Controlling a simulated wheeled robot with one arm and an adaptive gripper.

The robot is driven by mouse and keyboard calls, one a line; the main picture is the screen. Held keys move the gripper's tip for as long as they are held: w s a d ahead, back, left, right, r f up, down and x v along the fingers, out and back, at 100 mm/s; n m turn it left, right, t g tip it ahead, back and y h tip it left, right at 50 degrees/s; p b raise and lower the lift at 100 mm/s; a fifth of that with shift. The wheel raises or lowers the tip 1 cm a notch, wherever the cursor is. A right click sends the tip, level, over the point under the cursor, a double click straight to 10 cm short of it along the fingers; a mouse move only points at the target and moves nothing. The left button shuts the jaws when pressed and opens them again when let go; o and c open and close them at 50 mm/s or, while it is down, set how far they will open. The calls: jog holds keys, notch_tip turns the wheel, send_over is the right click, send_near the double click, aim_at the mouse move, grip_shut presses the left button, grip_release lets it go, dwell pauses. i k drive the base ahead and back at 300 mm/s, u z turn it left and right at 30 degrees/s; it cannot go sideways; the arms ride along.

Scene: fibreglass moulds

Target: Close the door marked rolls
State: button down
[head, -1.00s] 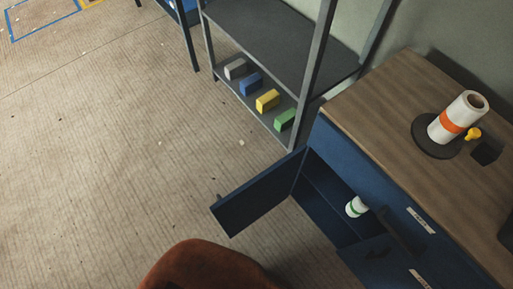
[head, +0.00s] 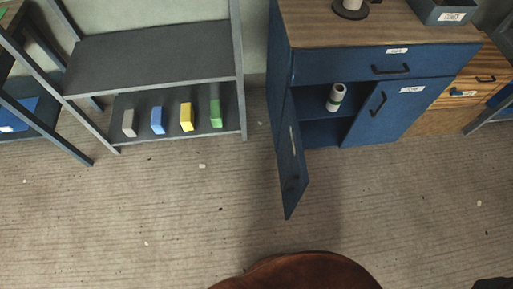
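A blue cabinet (head: 345,66) with a wooden top stands right of centre in the head view. Its left door (head: 290,165) is swung wide open toward me and shows nearly edge-on. A pale strip on this door may be its label, but I cannot read it. The right door (head: 392,108), with a dark handle and a small white label, is shut. The drawer (head: 372,64) above is shut. My gripper is not in view.
A grey shelf rack (head: 155,62) stands left of the cabinet with several coloured blocks on its lower shelf.

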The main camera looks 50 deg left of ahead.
aim_at(294, 177)
jog(key=k, duration=0.5)
jog(key=u, duration=1.5)
jog(key=i, duration=0.5)
jog(key=k, duration=1.1)
jog(key=u, duration=1.1)
jog(key=i, duration=1.1)
jog(key=z, duration=0.05)
